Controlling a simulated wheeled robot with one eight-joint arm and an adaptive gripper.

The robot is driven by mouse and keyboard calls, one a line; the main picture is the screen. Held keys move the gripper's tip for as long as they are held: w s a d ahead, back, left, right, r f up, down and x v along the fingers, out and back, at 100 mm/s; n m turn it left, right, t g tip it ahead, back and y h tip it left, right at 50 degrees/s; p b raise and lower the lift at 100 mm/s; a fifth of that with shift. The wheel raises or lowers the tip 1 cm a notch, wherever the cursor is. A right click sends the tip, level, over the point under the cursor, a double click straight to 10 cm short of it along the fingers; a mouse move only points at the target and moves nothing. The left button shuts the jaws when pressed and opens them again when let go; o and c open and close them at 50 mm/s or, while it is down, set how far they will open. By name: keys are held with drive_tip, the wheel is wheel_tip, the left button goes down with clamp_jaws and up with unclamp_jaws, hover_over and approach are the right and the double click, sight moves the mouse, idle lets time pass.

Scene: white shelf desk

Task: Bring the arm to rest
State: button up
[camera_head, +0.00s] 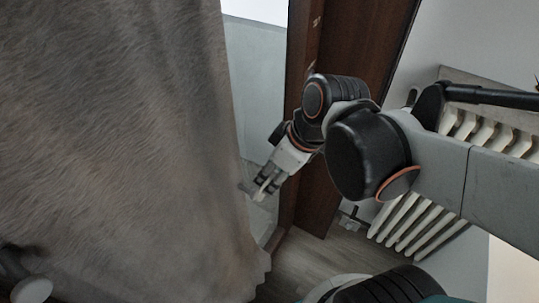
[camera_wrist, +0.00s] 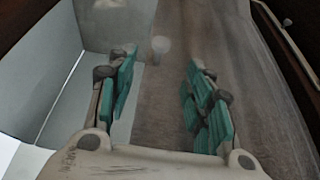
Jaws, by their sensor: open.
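My gripper (camera_head: 262,190) is at the end of my arm, pointing down and to the left in the head view. It is beside the right edge of a large grey-brown cloth-like surface. In the wrist view my gripper (camera_wrist: 160,85) shows its two fingers with green pads spread well apart. Nothing is between the pads. The gripper is open and empty. My arm reaches in from the right side of the head view, bent at its joints.
A dark brown wooden frame (camera_head: 310,190) stands behind my arm. A white radiator (camera_head: 425,220) is on the wall at right. The grey-brown hanging surface (camera_head: 120,140) fills the left. Bare wood floor (camera_head: 310,262) shows at the bottom.

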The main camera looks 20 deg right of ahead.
drive_tip(key=shift+w+d+r+m+t+h+b, duration=0.25)
drive_tip(key=shift+d+r+m+t+h, duration=0.35)
drive_tip(key=shift+m, duration=0.65)
drive_tip(key=shift+d+r+m+t+h+b, duration=0.4)
drive_tip(key=shift+d+m+t, duration=0.3)
drive_tip(key=shift+m, duration=0.6)
drive_tip(key=shift+w+d+r+m+t+h+b, duration=0.15)
drive_tip(key=shift+d+r+m+t+h+b, duration=0.2)
drive_tip(key=shift+d+r+m+t, duration=0.65)
drive_tip(key=shift+a+f+m+g, duration=0.2)
drive_tip(key=shift+f+m+g, duration=0.05)
drive_tip(key=shift+f+g, duration=0.2)
drive_tip(key=shift+s+d, duration=0.25)
drive_tip(key=shift+s, duration=0.05)
